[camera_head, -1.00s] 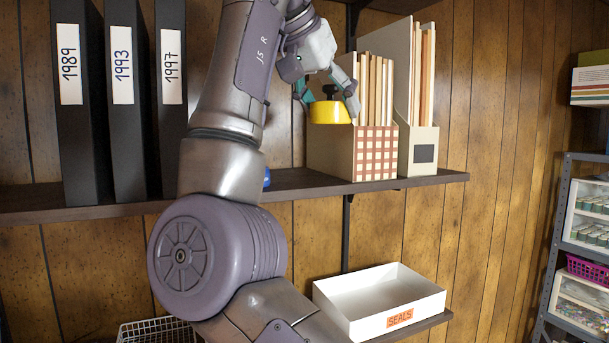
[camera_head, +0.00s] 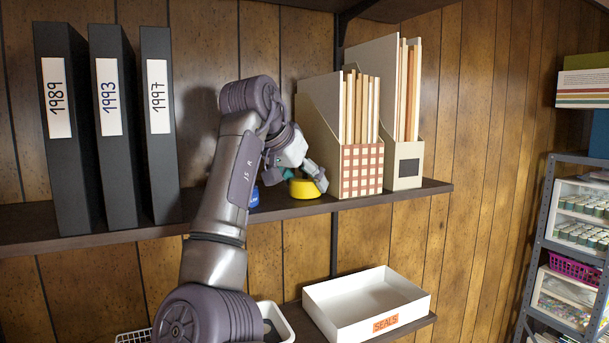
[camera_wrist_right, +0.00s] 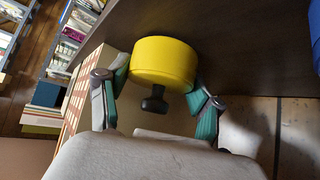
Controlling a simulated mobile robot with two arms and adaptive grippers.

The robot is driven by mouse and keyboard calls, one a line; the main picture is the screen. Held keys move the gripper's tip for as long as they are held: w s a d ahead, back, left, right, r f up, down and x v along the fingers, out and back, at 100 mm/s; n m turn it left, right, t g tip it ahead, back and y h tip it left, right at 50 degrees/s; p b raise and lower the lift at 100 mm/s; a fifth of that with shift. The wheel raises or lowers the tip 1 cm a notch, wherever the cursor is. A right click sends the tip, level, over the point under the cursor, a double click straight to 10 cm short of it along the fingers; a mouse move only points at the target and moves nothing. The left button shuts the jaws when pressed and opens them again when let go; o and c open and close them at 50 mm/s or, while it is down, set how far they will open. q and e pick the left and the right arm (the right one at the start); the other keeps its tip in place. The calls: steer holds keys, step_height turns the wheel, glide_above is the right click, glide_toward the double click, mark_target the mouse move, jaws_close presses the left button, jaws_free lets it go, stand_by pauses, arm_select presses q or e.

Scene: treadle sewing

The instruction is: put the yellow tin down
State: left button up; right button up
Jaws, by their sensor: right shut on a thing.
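The yellow tin (camera_head: 303,189) is at the upper shelf, just left of the checked magazine file. My right gripper (camera_head: 305,180) is shut on it from above. In the right wrist view the yellow tin (camera_wrist_right: 163,61) sits between the teal finger pads, with a black knob (camera_wrist_right: 154,102) on its gripper-facing side. The tin is level and low over the dark shelf board (camera_head: 420,190); I cannot tell whether its base touches. My left gripper is out of view.
A checked magazine file (camera_head: 361,171) and a plain one (camera_head: 408,163) stand right of the tin. A blue object (camera_head: 254,197) is close on its left. Black binders (camera_head: 107,125) fill the shelf's left. A white SEALS tray (camera_head: 365,298) is below.

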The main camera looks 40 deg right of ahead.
steer(key=shift+f, duration=0.1)
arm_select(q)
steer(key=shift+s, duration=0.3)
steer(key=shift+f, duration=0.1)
arm_select(e)
steer(key=shift+f, duration=0.1)
steer(key=o, duration=1.3)
steer(key=shift+o, duration=0.2)
arm_select(q)
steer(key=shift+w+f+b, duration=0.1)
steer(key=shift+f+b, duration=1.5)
steer(key=shift+b, duration=0.15)
arm_select(e)
steer(key=v, duration=1.2)
